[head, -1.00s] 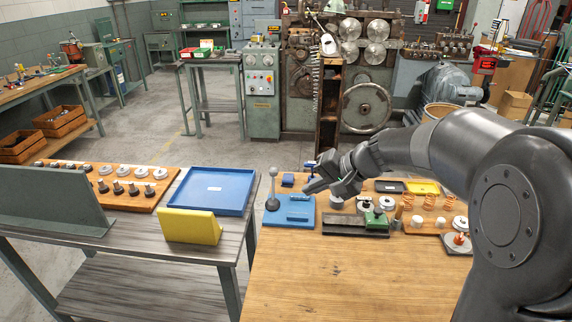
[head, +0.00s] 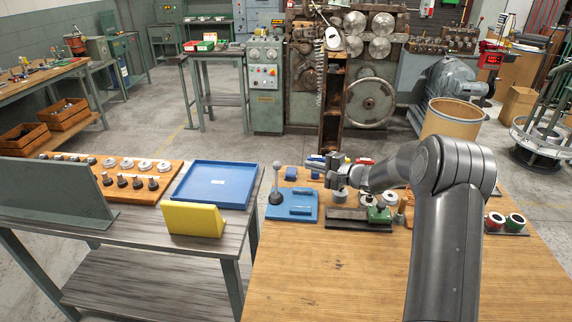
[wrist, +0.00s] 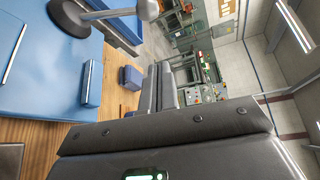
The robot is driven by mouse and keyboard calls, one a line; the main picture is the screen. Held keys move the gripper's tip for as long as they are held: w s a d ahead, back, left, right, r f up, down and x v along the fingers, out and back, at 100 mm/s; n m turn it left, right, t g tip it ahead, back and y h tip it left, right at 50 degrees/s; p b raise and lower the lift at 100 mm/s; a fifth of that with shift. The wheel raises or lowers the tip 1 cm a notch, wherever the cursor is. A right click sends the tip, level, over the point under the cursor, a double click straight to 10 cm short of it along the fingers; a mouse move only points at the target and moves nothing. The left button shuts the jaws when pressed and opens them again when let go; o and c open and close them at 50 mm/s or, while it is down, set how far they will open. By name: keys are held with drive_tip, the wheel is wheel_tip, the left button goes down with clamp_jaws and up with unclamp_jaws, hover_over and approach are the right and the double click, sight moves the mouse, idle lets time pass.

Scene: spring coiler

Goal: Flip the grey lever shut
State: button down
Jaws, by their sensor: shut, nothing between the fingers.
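The grey lever (head: 277,178) has a round knob on top and a dark round base. It stands upright at the left of a blue plate (head: 283,212) on the wooden table. Two blue bars lie on the plate to its right. My gripper (head: 334,163) is to the right of the lever, apart from it, and its fingers look shut and empty. In the wrist view, the fingers (wrist: 158,88) are close together. The lever's shaft and knob (wrist: 148,9) show at the top left there, clear of the fingers, and the blue plate (wrist: 40,70) is at the left.
Small blue blocks (head: 291,173) stand behind the plate. A dark block with a green part (head: 379,213) is right of the plate, below my arm. A yellow wedge (head: 194,220) and blue tray (head: 215,187) are on the left table. The wooden table's front is clear.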

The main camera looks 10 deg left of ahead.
sight(277, 175)
drive_tip(key=shift+w+d+f+m+t, duration=0.2)
drive_tip(key=shift+w+f+m+t, duration=0.15)
drive_tip(key=shift+w+f, duration=0.2)
drive_tip(key=shift+a, duration=0.1)
drive_tip(key=w+a, duration=0.1)
drive_tip(key=a, duration=0.8)
drive_tip(key=shift+a, duration=0.1)
idle(0.5)
